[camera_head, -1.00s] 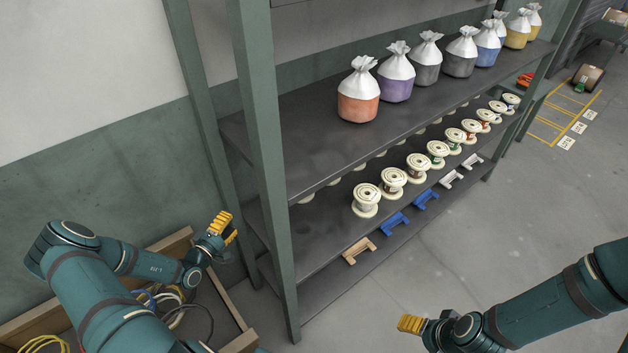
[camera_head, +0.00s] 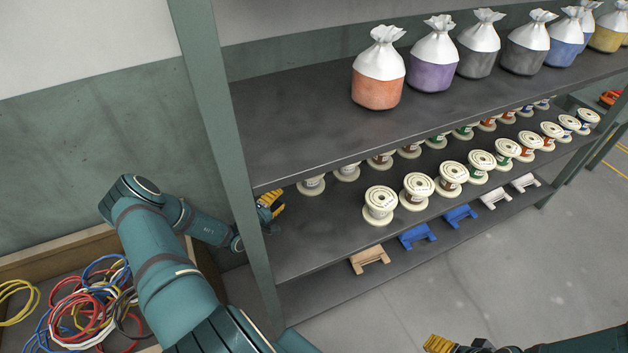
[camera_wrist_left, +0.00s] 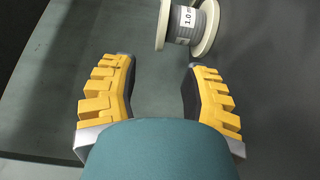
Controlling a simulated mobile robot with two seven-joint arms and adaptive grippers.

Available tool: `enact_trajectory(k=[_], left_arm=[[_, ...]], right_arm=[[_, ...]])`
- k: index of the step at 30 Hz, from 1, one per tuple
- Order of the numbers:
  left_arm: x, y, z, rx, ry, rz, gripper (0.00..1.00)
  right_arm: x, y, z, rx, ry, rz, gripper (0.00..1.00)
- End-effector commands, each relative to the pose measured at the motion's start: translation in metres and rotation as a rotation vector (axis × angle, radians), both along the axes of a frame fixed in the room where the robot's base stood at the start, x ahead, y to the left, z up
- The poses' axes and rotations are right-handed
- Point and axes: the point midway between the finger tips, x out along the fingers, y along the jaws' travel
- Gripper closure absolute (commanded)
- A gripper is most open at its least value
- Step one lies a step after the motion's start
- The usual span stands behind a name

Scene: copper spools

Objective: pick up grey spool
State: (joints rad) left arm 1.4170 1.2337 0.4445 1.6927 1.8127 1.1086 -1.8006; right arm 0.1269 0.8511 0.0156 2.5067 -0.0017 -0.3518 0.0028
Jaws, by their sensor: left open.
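A spool wound with grey wire (camera_wrist_left: 186,24) shows in the left wrist view, at the top just beyond my fingertips and cut off by the frame's edge. My left gripper (camera_wrist_left: 160,66) is open and empty, its yellow fingers spread short of the spool. In the head view my left gripper (camera_head: 271,204) is at the left end of the spool shelf, partly hidden by the shelf post. The closest spools there are the back-row end spool (camera_head: 311,185) and the front-row end spool (camera_head: 380,205); I cannot tell which is grey. My right gripper (camera_head: 438,343) is at the bottom edge.
The green shelf post (camera_head: 232,150) stands beside my left gripper. An upper shelf (camera_head: 300,120) with several tied bags covers part of the back row. Coloured brackets (camera_head: 418,236) lie below the spools. A wooden crate of cables (camera_head: 70,243) is at left.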

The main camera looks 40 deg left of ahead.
Motion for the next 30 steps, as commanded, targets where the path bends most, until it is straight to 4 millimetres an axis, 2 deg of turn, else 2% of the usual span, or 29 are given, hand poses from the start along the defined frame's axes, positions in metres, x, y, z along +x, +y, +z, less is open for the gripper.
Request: enact_trajectory(k=[3, 9, 17, 25, 30], left_arm=[[0.025, 0.0, -0.001, 0.001, -0.002, -0.003, 0.54], [0.056, 0.0, -0.001, -0.001, -0.001, -0.002, 0.54], [0.074, 0.002, -0.002, -0.001, -0.001, -0.001, 0.54], [0.11, 0.006, -0.005, 0.0, 0.0, -0.003, 0.54], [0.118, 0.007, -0.004, 0.0, 0.0, -0.001, 0.54]], right_arm=[[0.001, 0.0, -0.006, 0.0, -0.003, -0.001, 0.29], [0.003, 0.0, -0.013, -0.001, -0.006, -0.002, 0.29], [0.004, -0.001, -0.018, -0.002, -0.008, -0.003, 0.29], [0.007, -0.001, -0.034, -0.003, -0.016, -0.005, 0.29], [0.007, -0.001, -0.035, -0.003, -0.017, -0.005, 0.29]])
